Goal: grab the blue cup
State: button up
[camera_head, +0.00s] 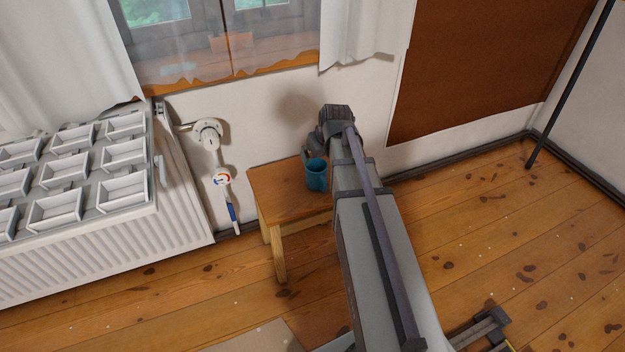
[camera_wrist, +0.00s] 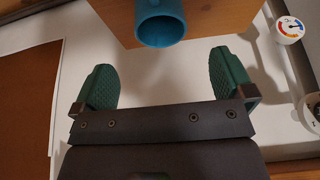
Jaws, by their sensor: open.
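The blue cup (camera_head: 316,175) stands upright on a small wooden stool (camera_head: 270,190) below the window, close to the left side of my arm in the head view. In the wrist view the cup (camera_wrist: 160,22) is at the top middle, partly cut off by the frame, with its open rim showing. My gripper (camera_wrist: 160,85) is open and empty, its two green pads apart. The cup lies beyond the gap between them, not between the pads. In the head view my gripper (camera_head: 312,147) is small and partly hidden by my wrist, just behind the cup.
A radiator (camera_head: 110,240) with several white trays on top stands at left. A gauge and valve (camera_head: 222,178) are on the wall beside the stool. The wall is close behind the stool. A brown panel (camera_head: 480,65) hangs at right. The wooden floor at right is mostly clear.

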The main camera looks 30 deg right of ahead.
jog(key=b, duration=0.3)
send_near(318, 169)
jog(key=s+a, duration=0.1)
jog(key=a, duration=0.1)
jog(key=b+x, duration=0.1)
jog(key=x, duration=0.1)
jog(key=b+x, duration=0.4)
jog(key=shift+s+d+f, duration=0.15)
jog(key=shift+s+f, duration=0.15)
jog(key=shift+r, duration=0.25)
jog(key=shift+c, duration=0.3)
jog(key=c, duration=0.9)
